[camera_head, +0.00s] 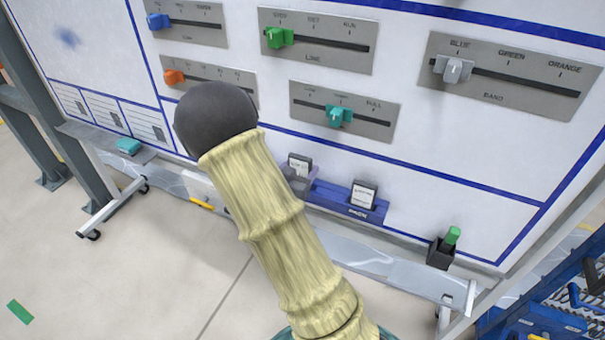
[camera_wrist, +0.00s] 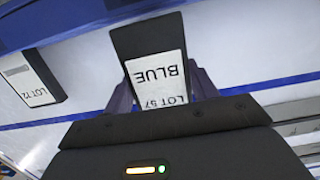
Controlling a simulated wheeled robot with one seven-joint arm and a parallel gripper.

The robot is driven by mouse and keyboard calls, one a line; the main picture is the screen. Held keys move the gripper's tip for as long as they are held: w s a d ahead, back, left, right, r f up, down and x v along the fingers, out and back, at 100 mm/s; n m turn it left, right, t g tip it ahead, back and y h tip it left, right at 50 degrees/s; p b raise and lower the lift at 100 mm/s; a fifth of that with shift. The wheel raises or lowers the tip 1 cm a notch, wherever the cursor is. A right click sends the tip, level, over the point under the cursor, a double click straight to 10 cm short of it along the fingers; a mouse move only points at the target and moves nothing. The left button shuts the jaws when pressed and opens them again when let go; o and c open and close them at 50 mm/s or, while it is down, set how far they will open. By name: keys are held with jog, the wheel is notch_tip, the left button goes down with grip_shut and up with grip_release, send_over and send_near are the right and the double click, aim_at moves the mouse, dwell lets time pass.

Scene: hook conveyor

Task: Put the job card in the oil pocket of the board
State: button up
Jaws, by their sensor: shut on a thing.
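The job card (camera_wrist: 157,75) is a dark card with a white label reading LOT 57 BLUE, upside down in the wrist view. My gripper (camera_wrist: 163,90) is shut on it, with a purple finger at each side. The card also shows in the head view (camera_head: 299,164), upright beside the left end of a blue pocket rail (camera_head: 338,200) low on the board. I cannot tell whether it touches the rail. My arm hides most of the gripper in the head view.
Another card (camera_head: 364,194), reading LOT 72 in the wrist view (camera_wrist: 31,78), stands at the rail. A black holder (camera_head: 440,254) with a green item is at the right. Several sliders, including a grey one (camera_head: 453,70), sit above. A teal block (camera_head: 129,146) lies left.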

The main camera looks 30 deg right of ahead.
aim_at(303, 175)
jog(key=shift+d, duration=0.25)
jog(key=f, duration=0.3)
jog(key=shift+w+d+p, duration=0.3)
jog(key=shift+w+d, duration=0.1)
jog(key=shift+f, duration=0.25)
jog(key=shift+f, duration=0.15)
jog(key=o, duration=1)
jog(key=shift+s, duration=0.15)
